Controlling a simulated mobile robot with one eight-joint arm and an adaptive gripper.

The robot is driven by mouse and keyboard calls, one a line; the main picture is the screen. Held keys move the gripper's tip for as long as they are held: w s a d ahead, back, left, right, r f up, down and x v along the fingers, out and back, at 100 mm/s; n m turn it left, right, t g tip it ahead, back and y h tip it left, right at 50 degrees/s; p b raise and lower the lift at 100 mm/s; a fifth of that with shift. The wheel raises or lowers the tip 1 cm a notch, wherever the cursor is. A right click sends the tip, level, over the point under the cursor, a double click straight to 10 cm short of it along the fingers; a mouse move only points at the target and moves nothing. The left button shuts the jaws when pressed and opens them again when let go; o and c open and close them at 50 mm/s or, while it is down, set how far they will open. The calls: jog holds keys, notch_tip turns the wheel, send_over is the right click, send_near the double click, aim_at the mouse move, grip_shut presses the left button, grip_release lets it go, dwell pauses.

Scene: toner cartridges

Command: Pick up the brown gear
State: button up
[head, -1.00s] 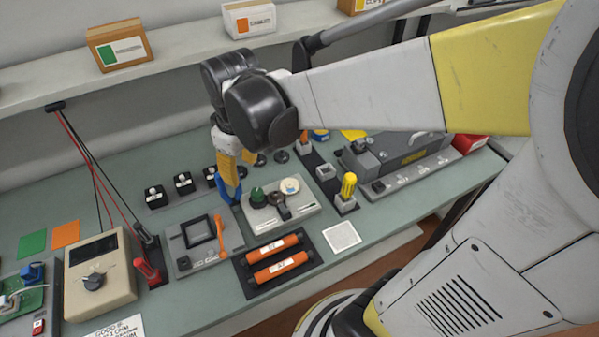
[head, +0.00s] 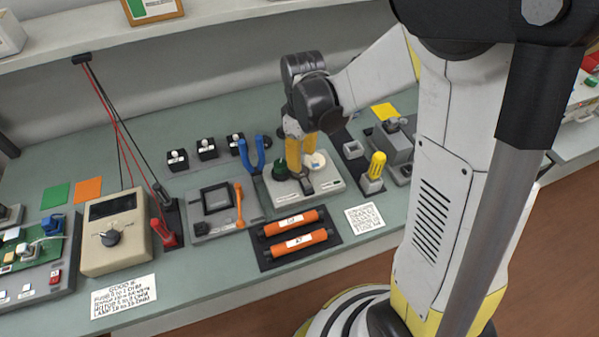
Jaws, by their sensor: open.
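A grey block (head: 328,185) on the bench carries a dark green gear (head: 280,172) and a round cream part (head: 315,160) with a tan centre. A dark brownish part (head: 306,186) shows low between them, mostly behind my gripper; I cannot tell for sure that it is the brown gear. My gripper (head: 301,170) points down over the block with its yellow fingers apart. Its fingertips are close to the dark part, and I cannot tell whether they touch it. I see nothing held.
A blue-handled tool (head: 253,158) stands upright just left of the block. Orange cylinders (head: 299,242) lie on a black mat in front. A yellow-handled screwdriver (head: 376,165) stands to the right. A beige meter (head: 116,235) and a red-handled probe (head: 162,232) are at left.

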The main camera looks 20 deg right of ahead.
jog(key=f, duration=0.1)
jog(key=f+b, duration=0.1)
jog(key=f, duration=0.2)
jog(key=shift+a+b, duration=0.25)
jog(key=shift+b, duration=0.05)
grip_shut()
jog(key=shift+r, duration=0.1)
